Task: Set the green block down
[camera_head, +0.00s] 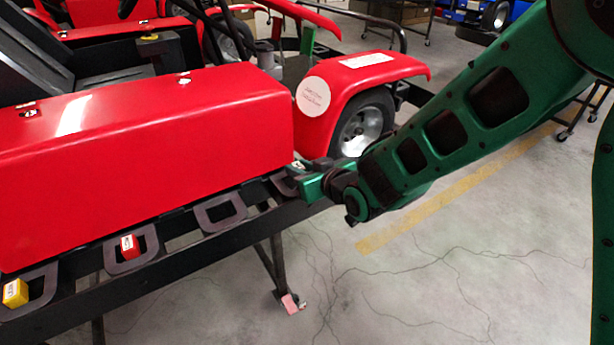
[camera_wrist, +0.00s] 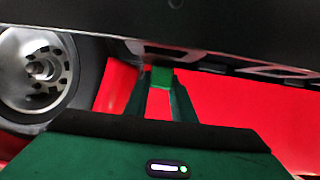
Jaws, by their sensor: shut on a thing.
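The green block (camera_wrist: 161,77) is between the fingertips of my gripper (camera_wrist: 161,88) in the wrist view. The fingers are shut on it. In the head view my gripper (camera_head: 304,178) is at the far right end of the black rail (camera_head: 170,240), by the last dark bracket (camera_head: 282,186). The block is too small and covered there to make out clearly. In the wrist view the block lies close to the dark rail edge (camera_wrist: 110,42); I cannot tell whether it touches it.
A red block (camera_head: 129,246) and a yellow block (camera_head: 15,292) sit at brackets further left on the rail. An empty bracket (camera_head: 220,212) lies between. The red kart body (camera_head: 150,150) rises behind the rail. A wheel (camera_head: 362,127) and red fender stand just beyond my gripper.

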